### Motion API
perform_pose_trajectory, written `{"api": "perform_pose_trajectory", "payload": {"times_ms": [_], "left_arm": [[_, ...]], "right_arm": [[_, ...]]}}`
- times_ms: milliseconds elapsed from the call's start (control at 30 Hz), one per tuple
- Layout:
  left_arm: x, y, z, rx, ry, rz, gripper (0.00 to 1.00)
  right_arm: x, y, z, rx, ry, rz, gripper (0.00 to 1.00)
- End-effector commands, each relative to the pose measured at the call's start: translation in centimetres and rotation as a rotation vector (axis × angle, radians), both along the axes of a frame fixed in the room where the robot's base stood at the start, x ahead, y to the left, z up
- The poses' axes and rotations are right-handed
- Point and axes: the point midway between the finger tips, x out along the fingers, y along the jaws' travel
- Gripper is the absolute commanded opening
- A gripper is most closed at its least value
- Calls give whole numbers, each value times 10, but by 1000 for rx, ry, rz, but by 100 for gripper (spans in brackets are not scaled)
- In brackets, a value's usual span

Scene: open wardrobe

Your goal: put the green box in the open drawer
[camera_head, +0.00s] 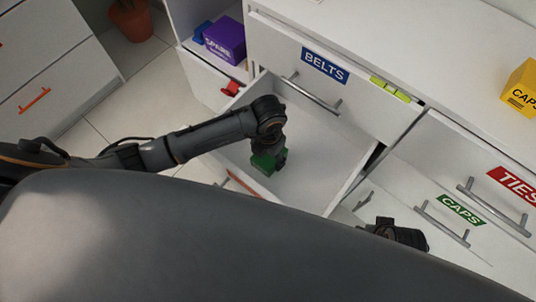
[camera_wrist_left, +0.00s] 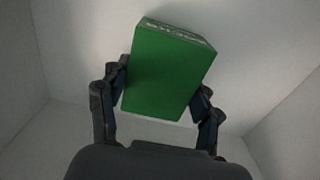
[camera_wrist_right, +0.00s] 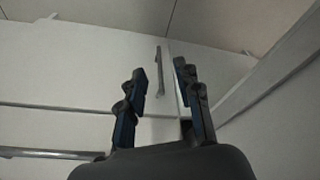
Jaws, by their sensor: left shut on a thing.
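The green box (camera_head: 264,163) is in my left gripper (camera_head: 270,155), inside the outline of the open white drawer (camera_head: 330,150) below the BELTS drawer. In the left wrist view the green box (camera_wrist_left: 168,70) sits tilted between both fingers of the left gripper (camera_wrist_left: 160,95), which is shut on it. White drawer walls and floor surround it there; whether the box touches the floor I cannot tell. My right gripper (camera_wrist_right: 160,95) is open and empty in the right wrist view, facing white drawer fronts. In the head view the right gripper is mostly hidden behind my body.
The BELTS drawer front (camera_head: 365,95) with a bar handle stands above the open drawer. A purple box (camera_head: 225,40) sits in a compartment at back left. A yellow box (camera_head: 522,88) stands on the top at right. CAPS (camera_head: 460,209) and TIES (camera_head: 512,184) labels mark fronts at right.

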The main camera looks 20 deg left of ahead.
Motion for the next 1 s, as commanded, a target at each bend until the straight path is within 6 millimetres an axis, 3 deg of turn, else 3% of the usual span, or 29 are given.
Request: {"api": "perform_pose_trajectory", "payload": {"times_ms": [33, 67, 167, 600, 1000], "left_arm": [[0, 0, -1, 0, 0, 0, 29], [0, 0, -1, 0, 0, 0, 65], [0, 0, -1, 0, 0, 0, 86], [0, 0, 3, 0, 0, 0, 86], [1, 0, 85, 0, -3, -1, 86]], "right_arm": [[0, 0, 1, 0, -2, 0, 34], [0, 0, 3, 1, -3, 0, 34], [0, 0, 3, 1, -2, -1, 34], [2, 0, 4, 2, -8, -1, 34], [-10, 0, -66, -3, 40, 7, 34]]}}
